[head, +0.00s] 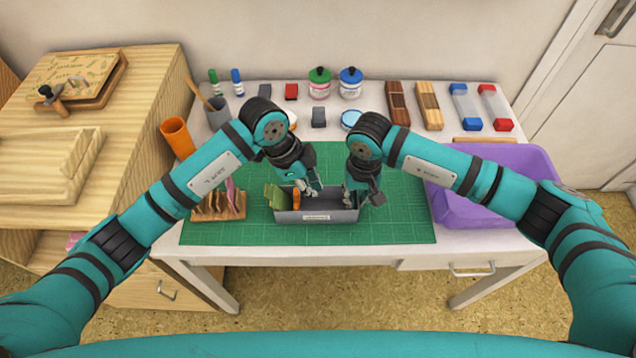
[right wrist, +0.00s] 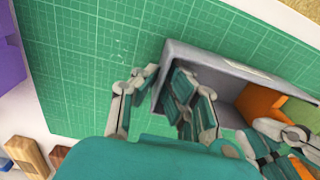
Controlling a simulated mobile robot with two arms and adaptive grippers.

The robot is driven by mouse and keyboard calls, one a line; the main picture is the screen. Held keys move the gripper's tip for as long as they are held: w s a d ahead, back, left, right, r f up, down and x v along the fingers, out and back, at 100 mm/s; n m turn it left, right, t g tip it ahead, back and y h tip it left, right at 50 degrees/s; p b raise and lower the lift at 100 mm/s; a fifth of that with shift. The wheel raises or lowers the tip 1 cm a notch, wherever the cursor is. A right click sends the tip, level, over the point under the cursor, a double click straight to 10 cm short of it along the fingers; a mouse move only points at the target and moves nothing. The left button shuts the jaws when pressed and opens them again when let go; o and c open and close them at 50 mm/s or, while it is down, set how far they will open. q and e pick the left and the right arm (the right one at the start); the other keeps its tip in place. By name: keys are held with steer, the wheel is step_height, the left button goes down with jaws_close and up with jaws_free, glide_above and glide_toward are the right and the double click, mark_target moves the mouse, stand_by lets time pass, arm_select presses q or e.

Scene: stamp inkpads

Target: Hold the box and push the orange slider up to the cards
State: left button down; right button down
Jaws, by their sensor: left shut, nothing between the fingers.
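The grey box (head: 318,216) stands on the green cutting mat. Green cards (head: 275,196) lean at its left end, with the orange slider (head: 296,199) just right of them. In the right wrist view the slider (right wrist: 262,103) shows inside the box beside the cards (right wrist: 302,110). My left gripper (head: 313,190) is shut and empty, at the box just right of the slider; whether it touches the slider is hidden. My right gripper (head: 350,197) is at the box's right end. In the right wrist view its fingers (right wrist: 163,82) straddle the end wall and appear closed on it.
A wooden rack (head: 220,208) with pink cards stands left of the box. A purple bin (head: 510,165) is at the right. Ink bottles, stamps and wooden blocks line the back of the table. The mat (head: 400,228) is clear right of and in front of the box.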

mark_target(297, 190)
arm_select(q)
steer(key=shift+d, duration=0.1)
arm_select(e)
steer(key=shift+d, duration=0.1)
arm_select(q)
steer(key=shift+a, duration=1.7)
steer(key=shift+d, duration=0.1)
steer(key=shift+d, duration=0.3)
steer(key=d, duration=0.2)
steer(key=shift+d, duration=0.3)
steer(key=v, duration=0.9)
steer(key=shift+d, duration=0.2)
steer(key=shift+a+r, duration=0.1)
steer(key=shift+r, duration=0.35)
